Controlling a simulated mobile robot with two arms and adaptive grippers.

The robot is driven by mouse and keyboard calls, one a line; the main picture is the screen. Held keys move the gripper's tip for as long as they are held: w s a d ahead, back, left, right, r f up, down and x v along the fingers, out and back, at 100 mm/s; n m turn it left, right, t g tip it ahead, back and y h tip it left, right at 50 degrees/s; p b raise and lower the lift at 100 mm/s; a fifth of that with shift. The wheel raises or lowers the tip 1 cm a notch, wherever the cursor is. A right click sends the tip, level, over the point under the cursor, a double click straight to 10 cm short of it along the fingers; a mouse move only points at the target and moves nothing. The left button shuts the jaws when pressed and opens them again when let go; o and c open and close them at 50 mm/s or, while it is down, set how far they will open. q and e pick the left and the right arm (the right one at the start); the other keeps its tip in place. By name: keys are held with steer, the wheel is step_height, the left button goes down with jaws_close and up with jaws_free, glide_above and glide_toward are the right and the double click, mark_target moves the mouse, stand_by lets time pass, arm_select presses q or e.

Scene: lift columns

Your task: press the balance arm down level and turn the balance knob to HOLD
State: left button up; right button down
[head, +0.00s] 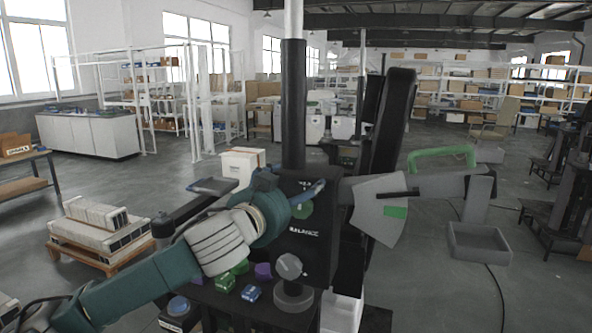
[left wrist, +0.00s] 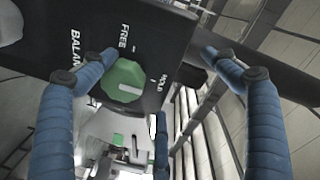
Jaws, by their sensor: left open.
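The black balance box (head: 300,255) stands ahead of me with BALANCE lettering. Its green balance knob (left wrist: 124,82) shows in the left wrist view, near FREE and HOLD labels, with a short white line on its face. The grey balance arm (head: 435,186) with a green handle (head: 442,153) extends right. A dark pointer lies above a green patch (head: 395,211) on the grey sector plate. My right gripper is not in view.
A grey knob (head: 289,266) on a round base and small coloured blocks (head: 225,283) sit in front of the box. A grey tray (head: 480,243) is below the arm's right end. Floor right of the box is partly open.

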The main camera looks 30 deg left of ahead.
arm_select(q)
steer(key=shift+t, duration=0.4)
step_height(320, 180, up, 5)
steer(key=shift+s+d, duration=0.15)
steer(key=shift+c, duration=0.3)
steer(key=shift+s+d+r, duration=0.2)
steer(key=shift+d+r, duration=0.75)
steer(key=shift+d, duration=0.25)
steer(key=shift+c, duration=0.4)
steer(key=d+f+m+h+p, duration=0.2)
steer(key=d+f+h+p, duration=0.1)
steer(key=d+h, duration=0.15)
steer(key=y+p, duration=0.3)
steer(key=p, duration=0.3)
glide_toward(299, 209)
steer(key=w+b, duration=0.5)
steer(key=b, duration=0.2)
steer(key=w+b, duration=0.3)
steer(key=b, duration=0.1)
steer(key=shift+w+a+f, duration=0.15)
steer(key=shift+w+a, duration=0.15)
steer(key=shift+a, duration=0.1)
steer(key=shift+w, duration=0.4)
